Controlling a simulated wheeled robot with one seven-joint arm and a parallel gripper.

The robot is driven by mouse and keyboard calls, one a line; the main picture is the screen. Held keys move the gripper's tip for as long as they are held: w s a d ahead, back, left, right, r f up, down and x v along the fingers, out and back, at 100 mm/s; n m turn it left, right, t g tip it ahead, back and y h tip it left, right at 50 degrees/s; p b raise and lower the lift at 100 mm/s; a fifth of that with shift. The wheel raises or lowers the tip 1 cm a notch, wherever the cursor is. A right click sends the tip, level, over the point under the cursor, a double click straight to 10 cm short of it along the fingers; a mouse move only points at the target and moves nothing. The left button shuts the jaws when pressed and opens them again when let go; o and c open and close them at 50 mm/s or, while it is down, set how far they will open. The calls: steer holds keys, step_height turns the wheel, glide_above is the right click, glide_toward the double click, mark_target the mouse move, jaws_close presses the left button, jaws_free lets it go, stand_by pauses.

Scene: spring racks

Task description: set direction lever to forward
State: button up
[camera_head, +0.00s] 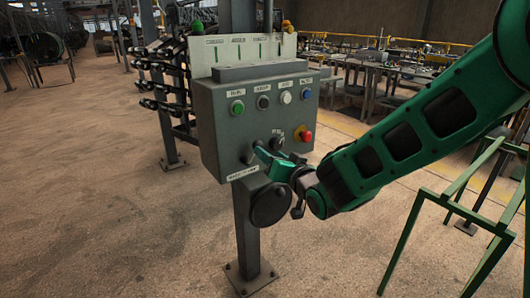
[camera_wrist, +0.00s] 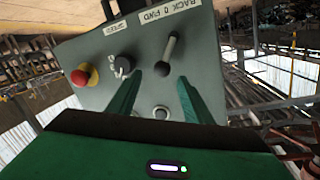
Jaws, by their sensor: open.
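In the head view the lever (camera_head: 248,154) shows at the lower left of the box front, partly close to the fingers. My gripper (camera_wrist: 160,80) is open, its two green fingers either side of the lever's base as seen in the wrist view. I cannot tell whether they touch it. My gripper (camera_head: 264,156) reaches in from the right.
A dark speed knob (camera_wrist: 123,65) and a red emergency stop (camera_wrist: 82,76) sit beside the lever. Several push buttons (camera_head: 286,98) line the box above. A post (camera_head: 247,235) carries the box. A green frame (camera_head: 430,195) stands at right; floor at left is clear.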

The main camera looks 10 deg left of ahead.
steer(key=shift+v, duration=2)
steer(key=shift+d, duration=0.1)
steer(key=s+d+f+m+g+h, duration=0.1)
steer(key=d+f+m+g+h, duration=0.3)
steer(key=d, duration=1.2)
steer(key=s+d+f+h, duration=0.15)
steer(key=d+h, duration=0.35)
steer(key=d, duration=1.1)
steer(key=s+d+f+m+g+h, duration=0.1)
steer(key=s+d+m+g+h, duration=0.35)
steer(key=s+d, duration=1.05)
steer(key=s+g+y, duration=0.4)
steer(key=s+g, duration=0.1)
steer(key=s, duration=1.2)
